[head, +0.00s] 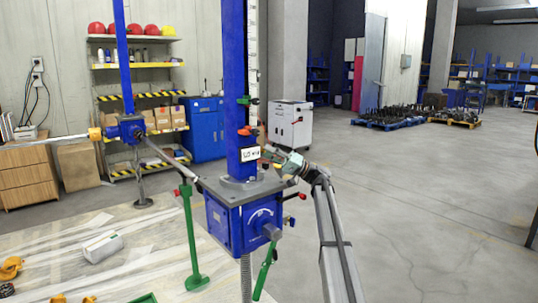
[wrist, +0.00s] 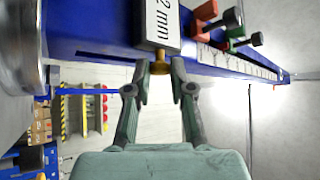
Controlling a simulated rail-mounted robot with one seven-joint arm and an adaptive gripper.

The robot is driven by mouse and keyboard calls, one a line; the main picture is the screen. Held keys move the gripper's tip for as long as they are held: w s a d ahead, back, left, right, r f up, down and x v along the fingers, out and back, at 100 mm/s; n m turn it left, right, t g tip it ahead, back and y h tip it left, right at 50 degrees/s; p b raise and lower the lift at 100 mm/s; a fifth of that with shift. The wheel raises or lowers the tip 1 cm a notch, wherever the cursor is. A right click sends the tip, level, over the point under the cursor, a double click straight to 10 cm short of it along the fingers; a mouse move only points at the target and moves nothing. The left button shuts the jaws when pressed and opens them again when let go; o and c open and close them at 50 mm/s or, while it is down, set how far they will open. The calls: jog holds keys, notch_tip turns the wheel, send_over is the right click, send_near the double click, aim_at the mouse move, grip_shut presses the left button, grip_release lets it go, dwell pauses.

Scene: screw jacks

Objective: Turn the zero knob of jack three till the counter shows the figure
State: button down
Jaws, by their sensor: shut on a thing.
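The nearest jack has a blue column (head: 236,90) on a blue gearbox (head: 240,225). Its small white counter (head: 250,154) sits low on the column, its figure too small to read there. In the wrist view the counter (wrist: 157,20) is turned sideways and cut off by the top edge; "2 mm" shows. A brass zero knob (wrist: 160,68) sticks out of the counter's end. My gripper (wrist: 160,76) is shut on this knob, one finger on each side. In the head view my gripper (head: 270,154) reaches the counter from the right, and the knob is hidden. No jack number is legible.
Red and green clamps (wrist: 228,25) sit on the column's scale beside the counter. Levers and a green handle (head: 265,270) stick out around the gearbox. A second blue jack (head: 126,129) stands back left, joined by a shaft.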

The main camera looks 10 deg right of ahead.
jog(key=c, duration=1)
grip_release()
jog(key=v, duration=1.2)
